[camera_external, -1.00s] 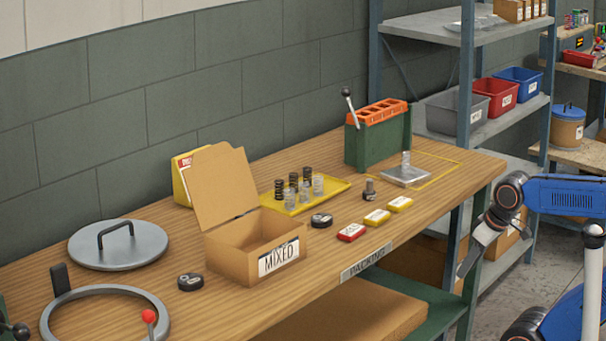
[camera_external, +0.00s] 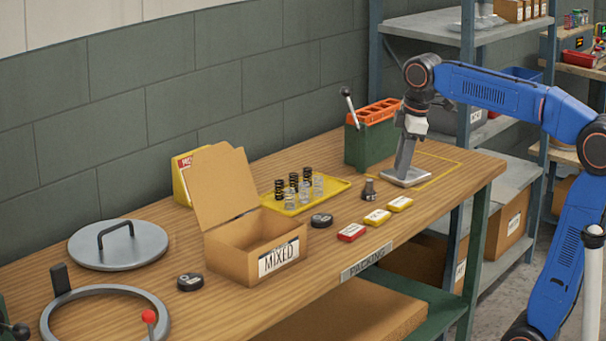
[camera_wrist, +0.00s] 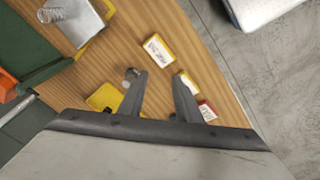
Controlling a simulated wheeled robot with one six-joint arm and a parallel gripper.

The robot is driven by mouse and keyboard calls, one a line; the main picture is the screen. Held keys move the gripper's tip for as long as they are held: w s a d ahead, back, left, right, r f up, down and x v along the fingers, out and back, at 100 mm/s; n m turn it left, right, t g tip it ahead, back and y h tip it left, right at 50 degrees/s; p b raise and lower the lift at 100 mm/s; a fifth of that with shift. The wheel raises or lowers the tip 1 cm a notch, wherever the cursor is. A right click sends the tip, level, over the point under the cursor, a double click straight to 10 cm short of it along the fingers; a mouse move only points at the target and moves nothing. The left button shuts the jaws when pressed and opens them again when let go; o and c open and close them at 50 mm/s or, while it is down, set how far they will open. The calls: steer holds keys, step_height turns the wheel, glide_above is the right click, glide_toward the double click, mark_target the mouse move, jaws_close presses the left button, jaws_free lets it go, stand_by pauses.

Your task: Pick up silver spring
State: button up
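A silver spring (camera_wrist: 50,14) stands on a grey metal plate (camera_wrist: 75,28) at the top left of the wrist view. In the external view the plate (camera_external: 412,180) is at the bench's right end, and my gripper hides the spring. More silver springs (camera_external: 317,184) stand beside black springs (camera_external: 307,173) on a yellow tray (camera_external: 335,190). My gripper (camera_external: 402,178) points down in front of the plate in that view. In the wrist view its fingers (camera_wrist: 160,75) are apart with nothing between them, and the plate's spring is off to their left.
A green box with an orange top (camera_external: 370,145) and a lever stands close behind my gripper. A small dark part (camera_external: 369,190) and red and yellow boxes (camera_external: 377,217) lie to the left. An open cardboard box (camera_external: 230,245) stands farther left. Shelving (camera_external: 468,60) rises behind.

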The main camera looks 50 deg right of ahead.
steer(key=w+a+r+n+g, duration=0.15)
steer(key=w+r+n, duration=0.35)
steer(key=w, duration=0.7)
step_height(320, 180, up, 3)
steer(key=n, duration=0.4)
glide_above(318, 177)
steer(key=shift+g, duration=0.45)
steer(key=f, duration=1.1)
steer(key=shift+w+d+f, duration=0.1)
steer(key=shift+w+d, duration=0.05)
steer(key=shift+w, duration=0.05)
steer(key=shift+s+f, duration=0.15)
steer(key=shift+f, duration=2.5)
jaws_close()
